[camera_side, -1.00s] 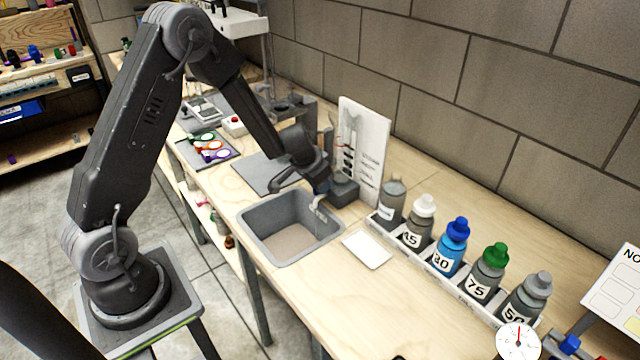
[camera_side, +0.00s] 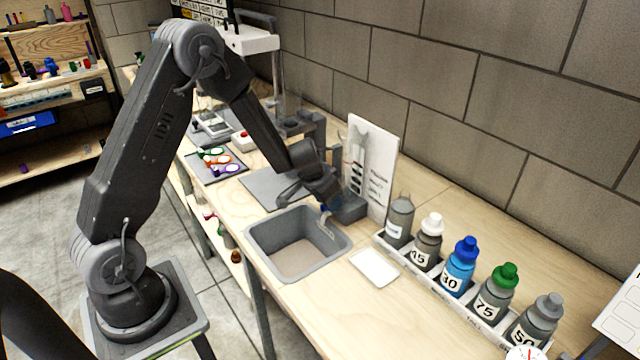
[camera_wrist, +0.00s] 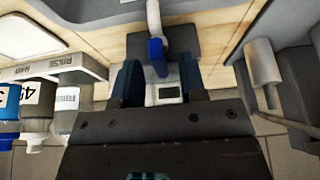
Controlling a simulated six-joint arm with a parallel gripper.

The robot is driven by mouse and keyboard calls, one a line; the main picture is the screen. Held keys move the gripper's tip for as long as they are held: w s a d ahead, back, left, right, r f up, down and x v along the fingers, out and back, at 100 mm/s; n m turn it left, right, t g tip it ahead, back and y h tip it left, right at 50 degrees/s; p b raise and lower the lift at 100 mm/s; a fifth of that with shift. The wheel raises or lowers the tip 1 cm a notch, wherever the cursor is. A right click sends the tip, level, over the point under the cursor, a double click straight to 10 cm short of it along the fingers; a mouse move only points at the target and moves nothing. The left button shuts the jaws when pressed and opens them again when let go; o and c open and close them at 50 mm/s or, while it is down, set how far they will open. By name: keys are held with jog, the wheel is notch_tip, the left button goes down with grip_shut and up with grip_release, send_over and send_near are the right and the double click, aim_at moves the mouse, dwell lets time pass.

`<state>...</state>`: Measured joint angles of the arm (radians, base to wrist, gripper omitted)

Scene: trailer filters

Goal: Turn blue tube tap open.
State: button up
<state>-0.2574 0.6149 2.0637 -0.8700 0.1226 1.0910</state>
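In the wrist view, a blue tap piece (camera_wrist: 157,52) sits at the end of a white tube (camera_wrist: 153,16). My gripper (camera_wrist: 160,78) has its two dark blue fingers apart, with the blue piece between or just beyond their tips. A gap shows on each side, and I see no contact. In the side view, my gripper (camera_side: 328,196) is low at the back of the grey sink (camera_side: 258,243), beside a dark block (camera_side: 350,209). A small blue spot (camera_side: 326,209) shows there, but my gripper hides most of the tap. Whether the tap is turned cannot be told.
A rack (camera_side: 425,268) of several labelled bottles stands right of the sink. A white tray (camera_side: 375,267) lies in front of it. A white board (camera_side: 370,165) stands behind my gripper. A dark mat (camera_side: 272,187) and a palette (camera_side: 216,164) lie to the left.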

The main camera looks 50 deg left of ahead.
jog(key=v, duration=1.3)
jog(key=shift+r, duration=0.2)
jog(key=shift+s, duration=0.1)
jog(key=s+d+r, duration=0.9)
jog(key=s+r, duration=0.1)
jog(key=s+d+r+t, duration=0.1)
jog(key=s+d+r, duration=0.1)
jog(key=s, duration=0.9)
jog(key=shift+s+d, duration=0.2)
jog(key=shift+d, duration=0.5)
